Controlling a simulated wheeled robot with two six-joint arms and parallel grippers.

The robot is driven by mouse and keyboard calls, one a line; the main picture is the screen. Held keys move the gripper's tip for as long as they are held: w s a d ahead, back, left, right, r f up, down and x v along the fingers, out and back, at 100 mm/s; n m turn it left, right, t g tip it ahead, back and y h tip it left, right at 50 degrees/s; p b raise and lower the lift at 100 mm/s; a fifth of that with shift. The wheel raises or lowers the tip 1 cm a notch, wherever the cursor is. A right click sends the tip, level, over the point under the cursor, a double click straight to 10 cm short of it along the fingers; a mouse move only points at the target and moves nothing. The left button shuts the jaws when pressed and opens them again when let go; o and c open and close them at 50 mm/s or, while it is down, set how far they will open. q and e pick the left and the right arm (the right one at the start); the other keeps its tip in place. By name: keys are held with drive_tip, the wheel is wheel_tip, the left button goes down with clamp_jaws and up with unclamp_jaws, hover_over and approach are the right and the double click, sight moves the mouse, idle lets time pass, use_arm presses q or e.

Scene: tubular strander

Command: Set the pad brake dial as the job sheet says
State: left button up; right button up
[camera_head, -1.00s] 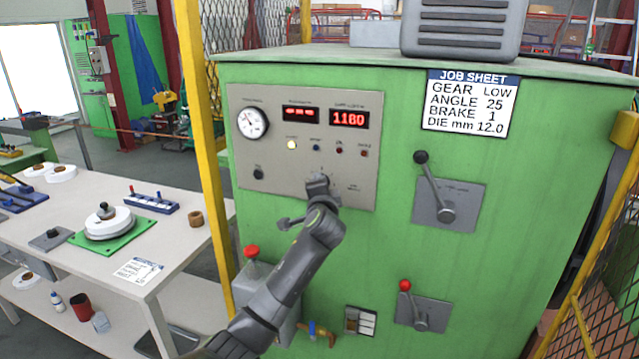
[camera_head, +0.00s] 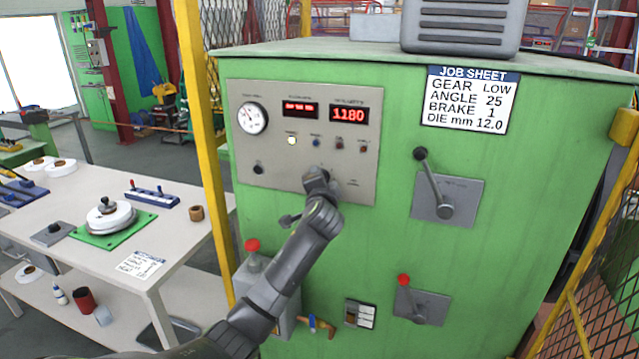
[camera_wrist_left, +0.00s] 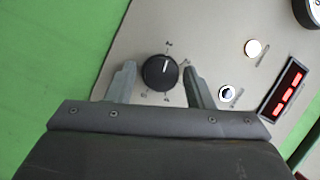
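The job sheet (camera_head: 468,100) on the green machine reads gear LOW, angle 25, brake 1, die mm 12.0. In the left wrist view a round black dial (camera_wrist_left: 160,73) with a white pointer line sits on the grey panel. The line points up in that picture, toward a small mark; the marks around it are too small to read surely. My left gripper (camera_wrist_left: 161,84) is open, its fingers on either side of the dial with small gaps. In the head view my left gripper (camera_head: 317,180) hides this dial. My right gripper is not in view.
The panel holds a gauge (camera_head: 252,118), a red display (camera_head: 348,115) reading 1180, a lit lamp (camera_head: 291,141) and a small black knob (camera_head: 258,169). Two levers (camera_head: 432,180) (camera_head: 406,292) are to the right. A red mushroom button (camera_head: 252,245) is beside my forearm.

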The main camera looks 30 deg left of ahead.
use_arm(q)
drive_tip(key=shift+o, duration=0.5)
drive_tip(key=b+v, duration=0.3)
drive_tip(key=v, duration=1.4)
drive_tip(key=shift+s+b, duration=0.15)
drive_tip(key=shift+b, duration=0.25)
drive_tip(key=shift+d, duration=0.1)
